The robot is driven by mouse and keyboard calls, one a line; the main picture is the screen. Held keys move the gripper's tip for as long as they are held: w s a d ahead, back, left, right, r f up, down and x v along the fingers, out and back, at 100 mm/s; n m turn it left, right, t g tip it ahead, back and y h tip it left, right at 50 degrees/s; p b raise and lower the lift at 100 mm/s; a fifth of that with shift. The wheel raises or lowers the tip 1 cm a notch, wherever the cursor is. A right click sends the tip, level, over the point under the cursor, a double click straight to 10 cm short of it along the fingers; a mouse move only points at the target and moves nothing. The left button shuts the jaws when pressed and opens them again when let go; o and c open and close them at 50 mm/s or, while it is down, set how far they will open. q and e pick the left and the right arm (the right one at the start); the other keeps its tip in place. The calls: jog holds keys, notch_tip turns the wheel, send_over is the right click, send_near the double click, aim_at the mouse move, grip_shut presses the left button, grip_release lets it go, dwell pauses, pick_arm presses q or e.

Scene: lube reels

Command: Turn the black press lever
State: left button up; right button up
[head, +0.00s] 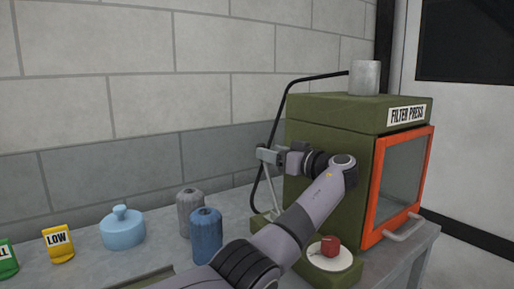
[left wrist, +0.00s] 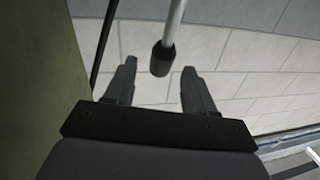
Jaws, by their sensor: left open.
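The green filter press (head: 325,135) stands on the bench at the right of the head view. In the left wrist view the press lever's black grip (left wrist: 161,60), on the end of a pale metal rod, shows between the two fingertips. In the head view a pale rod (head: 273,192), apparently the lever's, runs below my gripper; its grip is hidden or too small to tell there. My left gripper (head: 264,155) is beside the press's left side, also seen in its wrist view (left wrist: 159,68). It is open, and I see no contact with the grip. My right gripper is not in view.
A thin black pipe (head: 279,108) bends down the press's left side. A white dish (head: 320,260) with a red piece (head: 330,246) sits in front. A blue canister (head: 206,235), a grey canister (head: 189,208) and a light blue lidded pot (head: 122,230) stand left of my arm.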

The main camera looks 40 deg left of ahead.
pick_arm(q)
jog(key=a+p, duration=0.1)
jog(key=a, duration=0.5)
jog(key=shift+w, duration=0.3)
jog(key=shift+c, duration=0.4)
grip_shut()
